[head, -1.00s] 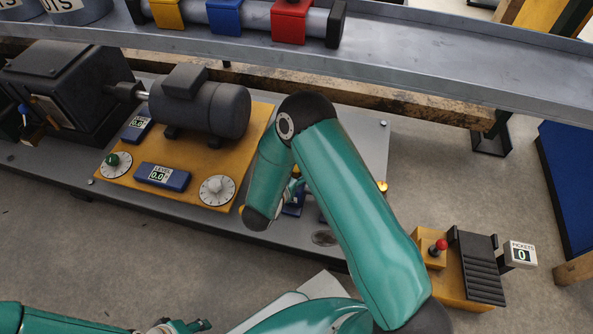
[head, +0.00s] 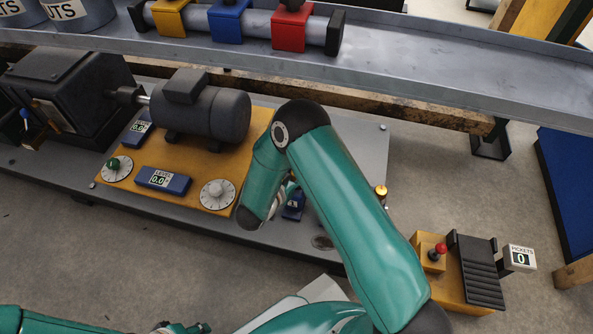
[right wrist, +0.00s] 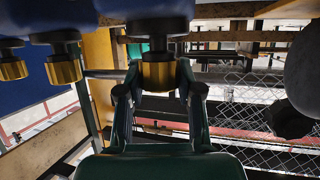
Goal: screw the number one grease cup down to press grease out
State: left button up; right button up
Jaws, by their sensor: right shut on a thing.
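In the right wrist view, a brass grease cup (right wrist: 158,74) hangs in the picture below a blue block (right wrist: 150,9). My right gripper (right wrist: 158,88) has one finger on each side of this cup and is shut on it. Two more brass cups, a near one (right wrist: 63,70) and one at the edge (right wrist: 12,69), show to the left, apart from my fingers. I cannot read the held cup's number. My left gripper (head: 180,328) is cut off at the bottom edge.
A grey motor (head: 205,108) sits on a yellow plate with dials and a blue level display (head: 162,180) reading 0.0. A brass-topped post (head: 381,192) stands at the grey base's right edge. A pickets counter (head: 519,257) reads 0. A metal tray (head: 450,50) crosses the back.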

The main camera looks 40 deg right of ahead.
jog(key=m+g+h+p, duration=0.1)
jog(key=m+g, duration=0.2)
jog(key=g, duration=0.1)
jog(key=shift+m, duration=0.3)
jog(key=o, duration=1.2)
notch_tip(320, 180, up, 10)
jog(key=shift+f, duration=0.1)
